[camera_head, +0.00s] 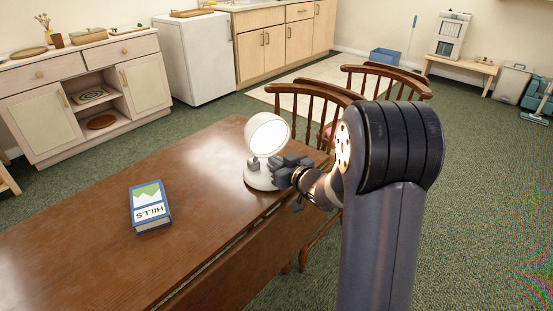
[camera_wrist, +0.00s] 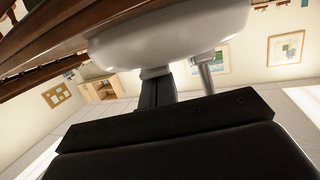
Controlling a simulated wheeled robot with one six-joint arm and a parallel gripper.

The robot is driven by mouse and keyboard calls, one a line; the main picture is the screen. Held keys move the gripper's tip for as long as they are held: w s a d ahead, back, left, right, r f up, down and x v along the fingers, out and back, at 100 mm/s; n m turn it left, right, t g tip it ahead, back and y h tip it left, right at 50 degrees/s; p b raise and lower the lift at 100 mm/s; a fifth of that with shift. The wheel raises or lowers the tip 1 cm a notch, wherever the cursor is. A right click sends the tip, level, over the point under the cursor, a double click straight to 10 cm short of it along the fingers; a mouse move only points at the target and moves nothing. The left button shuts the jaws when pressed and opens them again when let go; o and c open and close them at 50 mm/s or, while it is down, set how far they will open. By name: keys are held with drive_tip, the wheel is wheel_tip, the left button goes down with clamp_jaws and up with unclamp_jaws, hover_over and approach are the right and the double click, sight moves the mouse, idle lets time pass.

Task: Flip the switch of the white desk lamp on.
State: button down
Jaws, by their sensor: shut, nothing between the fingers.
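The white desk lamp (camera_head: 264,130) stands on the wooden table near its right edge. Its round face is bright, and a warm glow falls on my arm. My gripper (camera_head: 282,168) is at the right side of the lamp's base (camera_head: 257,182), shut and empty. In the wrist view, which looks upside down, the white base (camera_wrist: 165,35) fills the top, with the dark fingers of my gripper (camera_wrist: 155,78) right against or just beside it. A pale post (camera_wrist: 205,75) stands beside the fingers. I cannot make out the switch clearly; the fingers may cover it.
A blue book (camera_head: 150,207) lies on the table (camera_head: 90,248), left of the lamp. Wooden chairs (camera_head: 305,105) stand close behind the table on the far right side. The tabletop between book and lamp is clear. Cabinets (camera_head: 285,42) line the back wall.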

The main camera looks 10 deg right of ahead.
drive_tip(key=p+v, duration=0.1)
drive_tip(key=v, duration=0.9)
drive_tip(key=shift+s+d+p, duration=0.15)
drive_tip(key=shift+s+p, duration=0.15)
drive_tip(key=shift+s, duration=0.05)
drive_tip(key=shift+w, duration=0.1)
drive_tip(key=x, duration=0.3)
drive_tip(key=shift+w+b, duration=0.2)
drive_tip(key=shift+b, duration=0.15)
drive_tip(key=shift+t, duration=0.3)
drive_tip(key=w+r, duration=0.1)
drive_tip(key=w+a+r, duration=0.1)
drive_tip(key=w+r+b, duration=0.1)
drive_tip(key=shift+a+r, duration=0.25)
drive_tip(key=f+p+v, duration=0.1)
drive_tip(key=v, duration=0.5)
drive_tip(key=shift+s+d+r, duration=0.3)
drive_tip(key=shift+s+r, duration=0.1)
drive_tip(key=shift+r, duration=0.1)
